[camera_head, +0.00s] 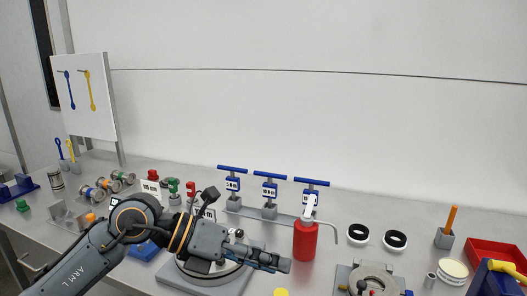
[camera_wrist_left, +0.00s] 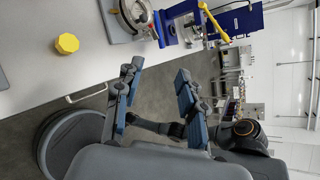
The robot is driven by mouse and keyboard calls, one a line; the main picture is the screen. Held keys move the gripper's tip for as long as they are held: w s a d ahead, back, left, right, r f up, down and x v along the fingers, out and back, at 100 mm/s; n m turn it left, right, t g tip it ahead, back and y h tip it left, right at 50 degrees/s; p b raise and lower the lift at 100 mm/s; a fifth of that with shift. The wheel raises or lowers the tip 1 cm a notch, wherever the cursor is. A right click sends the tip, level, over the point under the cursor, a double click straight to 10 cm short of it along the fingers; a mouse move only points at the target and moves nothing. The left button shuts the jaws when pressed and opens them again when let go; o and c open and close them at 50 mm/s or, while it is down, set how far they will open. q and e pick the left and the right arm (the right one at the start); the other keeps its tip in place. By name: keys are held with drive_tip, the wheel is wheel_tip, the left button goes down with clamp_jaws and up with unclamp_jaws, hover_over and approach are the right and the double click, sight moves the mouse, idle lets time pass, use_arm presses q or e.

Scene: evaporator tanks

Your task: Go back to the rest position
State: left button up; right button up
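My left gripper (camera_head: 276,262) reaches in from the left in the head view, over the front of the workbench (camera_head: 340,205). Its fingers point right, toward the area in front of the red bottle (camera_head: 306,240). In the left wrist view, my left gripper (camera_wrist_left: 160,70) has its two fingers clearly apart with nothing between them, so it is open and empty. Floor shows behind the fingers. My right gripper does not show in the head view, and I cannot make it out in the left wrist view.
A round device on a grey plate (camera_head: 203,285) lies below my left arm. Several blue T-handled tools (camera_head: 270,190) stand behind it. Black-and-white rings (camera_head: 358,234), a red tray (camera_head: 497,256) and a yellow knob (camera_wrist_left: 67,44) are also on the bench. Open floor lies beyond the bench edge.

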use_arm(q)
wheel_tip(320, 180, up, 8)
drive_tip(key=s+d+n+t+h, duration=0.2)
drive_tip(key=n+h, duration=0.3)
drive_tip(key=h, duration=0.4)
drive_tip(key=w+a+n+t+y, duration=0.3)
drive_tip(key=a+n+t, duration=0.2)
drive_tip(key=n+t, duration=0.35)
drive_tip(key=w+a+n+t+y, duration=0.3)
drive_tip(key=a+n+t, duration=0.1)
drive_tip(key=n+t, duration=0.5)
drive_tip(key=a+f+n+g+y, duration=0.2)
drive_tip(key=a+f+n+y, duration=0.5)
drive_tip(key=f, duration=0.4)
drive_tip(key=a+f+n+g+y, duration=0.2)
drive_tip(key=a+f+n+y, duration=0.3)
drive_tip(key=f+n+y, duration=0.45)
drive_tip(key=s+a+f+n+g, duration=0.25)
drive_tip(key=s+f+g, duration=1.05)
drive_tip(key=s+f, duration=1.1)
wheel_tip(320, 180, down, 24)
drive_tip(key=s+f+g, duration=0.1)
drive_tip(key=s, duration=0.1)
drive_tip(key=s+a+f+g, duration=0.1)
drive_tip(key=s+a+f, duration=0.1)
drive_tip(key=s+f, duration=1.3)
drive_tip(key=shift+s+a+h, duration=0.3)
drive_tip(key=shift+s+h, duration=0.05)
drive_tip(key=shift+s, duration=0.4)
